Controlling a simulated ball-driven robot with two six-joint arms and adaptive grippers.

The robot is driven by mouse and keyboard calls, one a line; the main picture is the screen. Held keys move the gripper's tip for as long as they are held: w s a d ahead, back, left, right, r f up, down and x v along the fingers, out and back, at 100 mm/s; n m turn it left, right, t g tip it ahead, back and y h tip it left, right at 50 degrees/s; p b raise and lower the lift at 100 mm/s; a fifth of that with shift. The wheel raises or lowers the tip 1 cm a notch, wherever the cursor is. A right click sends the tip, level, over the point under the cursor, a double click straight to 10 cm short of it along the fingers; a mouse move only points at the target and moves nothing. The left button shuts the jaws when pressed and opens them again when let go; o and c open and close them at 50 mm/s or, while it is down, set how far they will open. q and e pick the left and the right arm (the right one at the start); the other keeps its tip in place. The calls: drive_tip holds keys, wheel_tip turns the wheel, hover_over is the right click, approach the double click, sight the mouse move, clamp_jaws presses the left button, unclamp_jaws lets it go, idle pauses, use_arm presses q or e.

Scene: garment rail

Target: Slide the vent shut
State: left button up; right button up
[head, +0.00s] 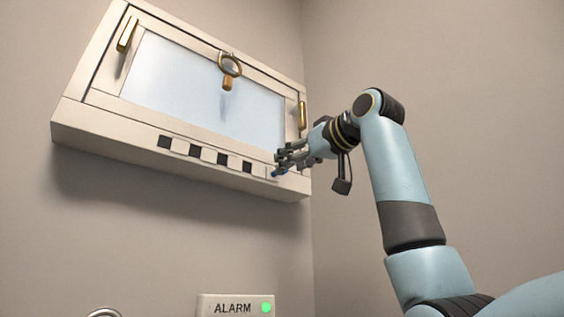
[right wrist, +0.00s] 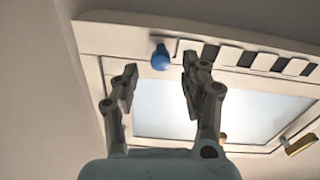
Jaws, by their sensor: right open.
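The vent is a strip with a row of dark square slots (head: 221,158) along the bottom of the window frame. The slots show black, with light pieces between them. They also show in the right wrist view (right wrist: 264,61). A blue knob (head: 279,173) sits at the right end of the strip. In the right wrist view the blue knob (right wrist: 161,58) is just beyond the gap between my fingertips. My right gripper (head: 281,160) is open beside the knob, and its fingers (right wrist: 158,77) stand apart with nothing between them. My left gripper is not in view.
A hinged-looking window pane (head: 190,80) has a brass ring handle (head: 230,68) and brass fittings at its left (head: 127,34) and right (head: 302,115). An alarm box (head: 235,307) with a green light is below on the wall. The wall between is bare.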

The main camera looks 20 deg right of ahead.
drive_tip(key=p+x, duration=0.1)
drive_tip(key=x, duration=0.2)
drive_tip(key=shift+w+a+r, duration=0.15)
drive_tip(key=shift+w+a, duration=0.1)
drive_tip(key=shift+w+p, duration=0.3)
drive_tip(key=shift+w, duration=0.1)
drive_tip(key=shift+s, duration=0.1)
clamp_jaws()
